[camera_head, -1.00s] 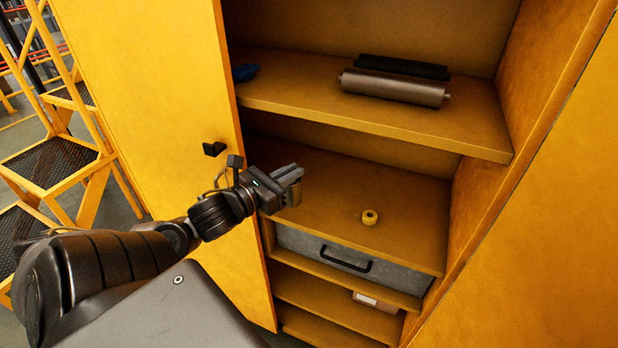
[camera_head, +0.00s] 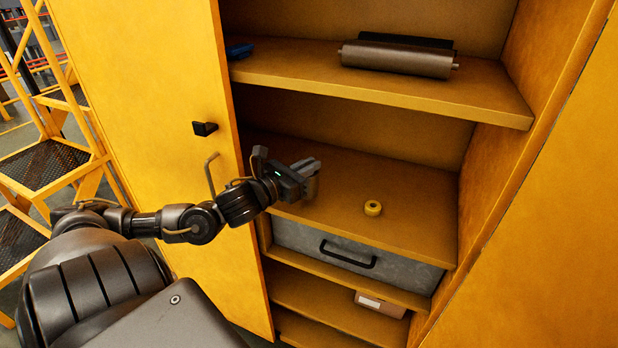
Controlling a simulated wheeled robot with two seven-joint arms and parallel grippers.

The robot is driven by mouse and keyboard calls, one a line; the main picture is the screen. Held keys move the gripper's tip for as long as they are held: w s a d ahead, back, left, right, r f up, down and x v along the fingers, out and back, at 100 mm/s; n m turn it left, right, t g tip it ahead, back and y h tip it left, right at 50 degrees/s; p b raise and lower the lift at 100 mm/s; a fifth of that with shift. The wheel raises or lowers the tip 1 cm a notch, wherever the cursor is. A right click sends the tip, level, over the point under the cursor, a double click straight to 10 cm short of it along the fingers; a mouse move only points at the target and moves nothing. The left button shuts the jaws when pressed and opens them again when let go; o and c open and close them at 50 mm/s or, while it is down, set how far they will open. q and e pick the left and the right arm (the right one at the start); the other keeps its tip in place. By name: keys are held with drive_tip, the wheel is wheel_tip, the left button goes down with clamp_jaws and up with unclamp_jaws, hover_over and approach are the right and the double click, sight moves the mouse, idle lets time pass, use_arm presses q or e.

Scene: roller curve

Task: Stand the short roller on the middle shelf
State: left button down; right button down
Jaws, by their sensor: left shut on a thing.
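My left gripper (camera_head: 308,174) reaches in from the left to the left front of the middle shelf (camera_head: 415,215). It is shut on a small grey-brown piece, which I take to be the short roller (camera_head: 313,187). The fingers and the wrist hide most of it. I cannot tell whether its lower end touches the shelf. My right gripper is not in view.
A grey-brown roller (camera_head: 398,60) lies on the upper shelf (camera_head: 400,95), with a black one (camera_head: 405,39) behind it. A blue thing (camera_head: 238,51) lies at that shelf's left. A yellow ring (camera_head: 373,208) sits on the middle shelf. A drawer (camera_head: 300,242) is below.

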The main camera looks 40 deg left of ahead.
use_arm(q)
drive_tip(key=shift+w+f+p, duration=0.1)
drive_tip(key=shift+f+p, duration=0.4)
drive_tip(key=shift+f, duration=1.1)
drive_tip(key=shift+f, duration=0.1)
drive_tip(key=c, duration=1.5)
unclamp_jaws()
drive_tip(key=s, duration=1.2)
drive_tip(key=shift+a, duration=0.3)
